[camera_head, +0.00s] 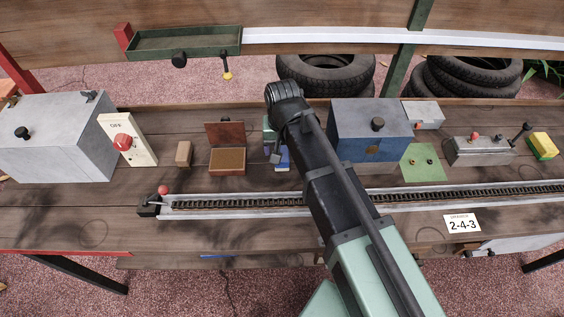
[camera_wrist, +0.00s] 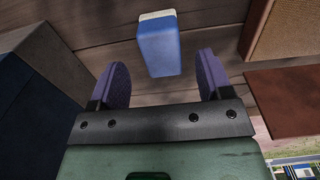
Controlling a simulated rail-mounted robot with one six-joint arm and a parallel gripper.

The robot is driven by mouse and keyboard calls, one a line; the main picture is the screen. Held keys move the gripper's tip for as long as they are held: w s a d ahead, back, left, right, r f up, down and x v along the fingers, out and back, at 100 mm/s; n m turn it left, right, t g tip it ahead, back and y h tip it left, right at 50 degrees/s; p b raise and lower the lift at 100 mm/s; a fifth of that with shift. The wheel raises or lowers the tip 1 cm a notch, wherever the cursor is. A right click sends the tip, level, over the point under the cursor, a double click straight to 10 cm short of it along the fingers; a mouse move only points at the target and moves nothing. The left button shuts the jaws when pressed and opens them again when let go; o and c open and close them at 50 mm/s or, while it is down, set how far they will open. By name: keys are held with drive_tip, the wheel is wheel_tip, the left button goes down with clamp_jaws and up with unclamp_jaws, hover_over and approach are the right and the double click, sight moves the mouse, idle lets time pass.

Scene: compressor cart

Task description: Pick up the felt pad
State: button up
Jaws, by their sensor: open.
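A small blue block with a cream layer at one end (camera_wrist: 158,48) lies on the dark planks; it looks like the felt pad, though I cannot be certain. In the wrist view it is ahead of my gripper (camera_wrist: 163,68), centred between two purple fingers. The fingers are open and apart from it, with a gap on each side. In the head view a bit of the blue block (camera_head: 283,166) shows left of my arm, near the middle of the bench. My gripper is mostly hidden there behind my arm.
An open reddish box (camera_head: 228,169) with a brown inside stands to the left. A blue-grey cabinet (camera_head: 360,133) stands to the right. A chain rail (camera_head: 320,203) runs along the front. A small tan block (camera_head: 183,153) and a yellow-green block (camera_head: 543,146) lie farther off.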

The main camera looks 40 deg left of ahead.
wheel_tip(320, 180, down, 5)
drive_tip(key=b, duration=0.4)
drive_tip(key=shift+a+f+b, duration=0.1)
drive_tip(key=shift+f+b, duration=0.1)
drive_tip(key=shift+b, duration=0.15)
drive_tip(key=shift+r, duration=0.25)
drive_tip(key=c, duration=1)
wheel_tip(320, 180, up, 20)
drive_tip(key=p, duration=2)
